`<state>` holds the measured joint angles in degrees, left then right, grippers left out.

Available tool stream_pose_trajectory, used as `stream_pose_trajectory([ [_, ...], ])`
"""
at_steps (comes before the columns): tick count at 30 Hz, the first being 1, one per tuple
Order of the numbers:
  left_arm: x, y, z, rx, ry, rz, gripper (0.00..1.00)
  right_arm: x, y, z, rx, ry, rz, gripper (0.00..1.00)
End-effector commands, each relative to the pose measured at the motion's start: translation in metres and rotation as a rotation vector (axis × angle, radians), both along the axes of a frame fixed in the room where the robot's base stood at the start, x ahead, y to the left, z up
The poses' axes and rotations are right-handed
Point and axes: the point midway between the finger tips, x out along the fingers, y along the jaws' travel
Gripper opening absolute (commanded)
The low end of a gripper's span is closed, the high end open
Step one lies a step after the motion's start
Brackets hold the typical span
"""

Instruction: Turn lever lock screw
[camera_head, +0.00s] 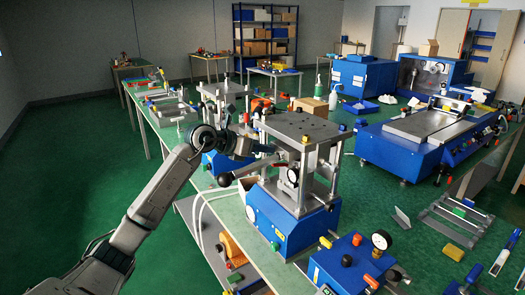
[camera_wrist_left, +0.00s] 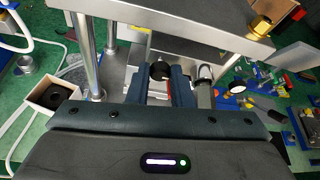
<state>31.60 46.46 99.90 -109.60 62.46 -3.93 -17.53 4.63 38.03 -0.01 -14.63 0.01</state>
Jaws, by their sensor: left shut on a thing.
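The crimping press, with a blue base (camera_head: 285,218) and a grey top plate (camera_head: 305,127), stands on the green bench. Its lever ends in a black ball knob (camera_head: 225,180), left of the press. My left gripper (camera_head: 272,152) reaches in from the left to the press's side, just below the top plate. In the left wrist view its two fingers (camera_wrist_left: 160,84) are shut on a small dark round part (camera_wrist_left: 160,70), which appears to be the lever lock screw. The fingers hide most of the screw in the head view. My right gripper is not in view.
A pressure gauge (camera_head: 381,240) stands on a blue control box (camera_head: 345,262) in front of the press. Chrome posts (camera_wrist_left: 84,55) and the top plate (camera_wrist_left: 190,14) stand close around my left gripper. A small open box (camera_wrist_left: 52,94) lies left of the posts.

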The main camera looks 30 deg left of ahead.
Motion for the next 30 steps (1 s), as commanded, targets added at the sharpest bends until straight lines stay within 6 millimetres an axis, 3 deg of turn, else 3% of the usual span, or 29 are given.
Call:
stream_pose_trajectory([
  [13, -0.0001, -0.0004, -0.0004, 0.010, -0.003, 0.000, 0.00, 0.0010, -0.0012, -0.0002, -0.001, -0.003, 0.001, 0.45],
  [14, -0.0001, -0.0004, -0.0004, 0.010, -0.003, 0.000, 0.25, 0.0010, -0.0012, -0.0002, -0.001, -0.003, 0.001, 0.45],
  [16, -0.0002, -0.0003, -0.0003, 0.010, -0.003, 0.000, 0.39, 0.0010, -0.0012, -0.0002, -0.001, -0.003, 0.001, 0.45],
  [30, -0.0077, 0.0048, 0.0018, 0.012, -0.004, 0.001, 0.41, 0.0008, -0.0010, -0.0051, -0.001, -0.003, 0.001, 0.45],
])
